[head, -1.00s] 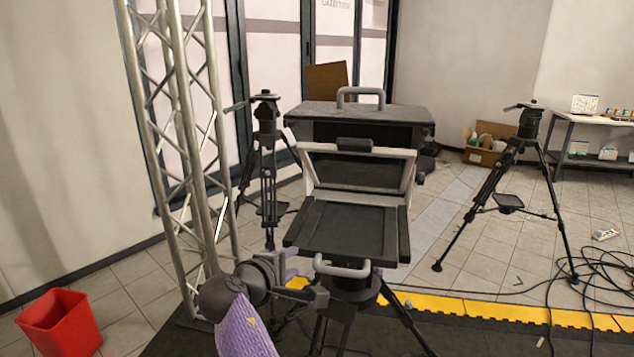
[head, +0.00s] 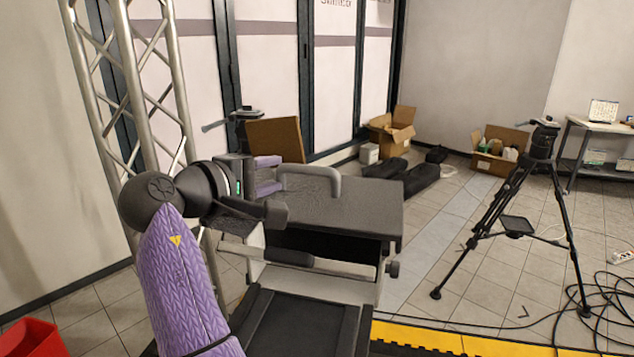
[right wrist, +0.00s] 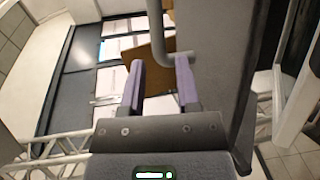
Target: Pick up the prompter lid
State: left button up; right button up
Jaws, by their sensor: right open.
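The prompter lid (head: 365,208) is the dark, flat top of the prompter box, in the middle of the head view. A grey, rounded bar handle (head: 318,172) stands up from it. The lid lies shut on the box. My right gripper (head: 270,174) is open, just left of the handle, its purple fingers pointing at it. In the right wrist view the handle (right wrist: 156,30) shows between the two fingertips (right wrist: 160,74); I cannot tell whether it is inside the jaws or just beyond. The dark lid (right wrist: 215,55) fills the right side there. My left gripper is out of view.
Below the lid are the prompter's tilted frame and dark front tray (head: 305,325). A metal truss (head: 150,75) stands at left, above a red bin (head: 30,338). A tripod (head: 520,200) and cables are at right. Cardboard boxes (head: 392,130) sit behind.

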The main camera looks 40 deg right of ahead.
aim_at(288, 170)
jog(key=shift+w+d, duration=0.15)
jog(key=shift+d, duration=0.35)
jog(key=p+x, duration=0.2)
jog(key=x, duration=0.4)
jog(key=shift+d+f, duration=0.15)
jog(key=shift+c, duration=0.4)
grip_shut()
